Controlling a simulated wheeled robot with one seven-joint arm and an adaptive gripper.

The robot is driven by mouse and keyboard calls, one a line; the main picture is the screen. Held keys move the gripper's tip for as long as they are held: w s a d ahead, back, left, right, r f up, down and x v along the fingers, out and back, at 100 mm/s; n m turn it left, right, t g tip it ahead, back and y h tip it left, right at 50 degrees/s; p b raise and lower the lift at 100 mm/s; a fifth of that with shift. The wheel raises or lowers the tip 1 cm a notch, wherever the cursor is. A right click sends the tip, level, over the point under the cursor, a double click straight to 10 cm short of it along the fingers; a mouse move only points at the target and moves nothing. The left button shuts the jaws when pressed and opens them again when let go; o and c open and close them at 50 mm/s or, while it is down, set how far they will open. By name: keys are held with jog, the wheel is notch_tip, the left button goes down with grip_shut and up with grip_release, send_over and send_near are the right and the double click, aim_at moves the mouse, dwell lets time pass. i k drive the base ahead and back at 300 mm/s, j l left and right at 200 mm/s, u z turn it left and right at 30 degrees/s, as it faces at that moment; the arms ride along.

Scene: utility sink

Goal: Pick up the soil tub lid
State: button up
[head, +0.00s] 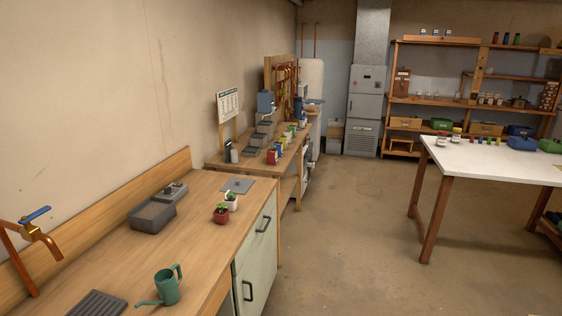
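A grey open tub (153,217) stands on the wooden counter near the back wall; its inside looks dark grey-brown, perhaps soil. Just behind it is a smaller grey piece with a raised knob (172,191), which looks like a lid. I cannot tell whether it lies flat on the counter or touches the tub. A flat grey plate (238,186) lies near the counter's far end; I cannot tell whether this is the soil tub lid instead. My gripper is not in view.
A green watering can (168,287), a ribbed dark tray (97,304) and a copper tap with a blue handle (36,225) are in front. Small potted plants (221,213) stand near the counter's right edge. A white table (495,155) stands right; the floor between is clear.

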aim_at(240, 185)
jog(key=i+l, duration=0.1)
jog(key=i, duration=0.75)
jog(key=i+l, duration=0.15)
jog(key=i, duration=0.75)
jog(key=i+u, duration=0.7)
jog(key=u, duration=0.2)
jog(key=i+l+u, duration=0.15)
jog(key=i+u, duration=0.3)
jog(key=i+l+u, duration=0.2)
jog(key=u, duration=0.25)
jog(key=l, duration=0.1)
